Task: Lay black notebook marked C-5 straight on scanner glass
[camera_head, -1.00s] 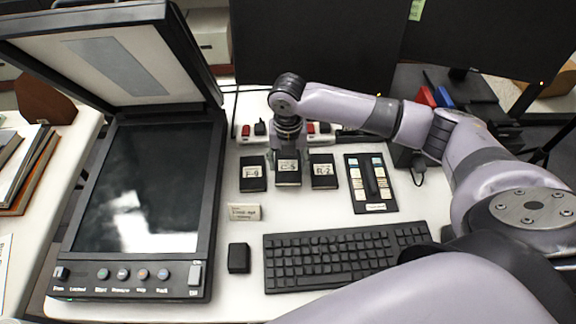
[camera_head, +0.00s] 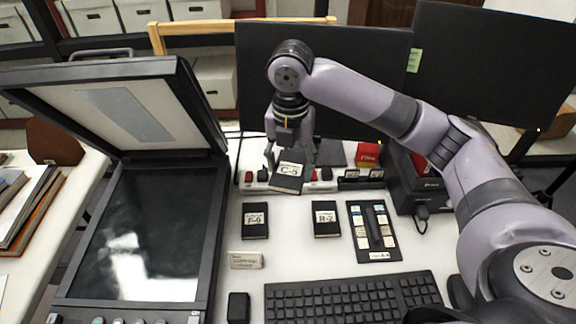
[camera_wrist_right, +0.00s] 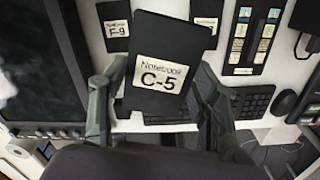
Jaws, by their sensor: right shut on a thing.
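The black notebook marked C-5 (camera_head: 289,184) is held up off the table, slightly tilted, in the head view. Its white label faces up in the right wrist view (camera_wrist_right: 172,40). My right gripper (camera_head: 288,158) is shut on the notebook, with one finger at each side of it. The scanner stands open at the left, its lid raised, and its dark glass (camera_head: 150,225) is bare apart from reflections. The notebook is to the right of the glass. My left gripper is in neither view.
Notebooks F-9 (camera_head: 255,221) and R-2 (camera_head: 326,219) lie on the white table, with a gap between them. A small label card (camera_head: 245,260), a keyboard (camera_head: 345,298) and a tray of strips (camera_head: 373,231) are nearby. The raised scanner lid (camera_head: 115,105) stands behind the glass.

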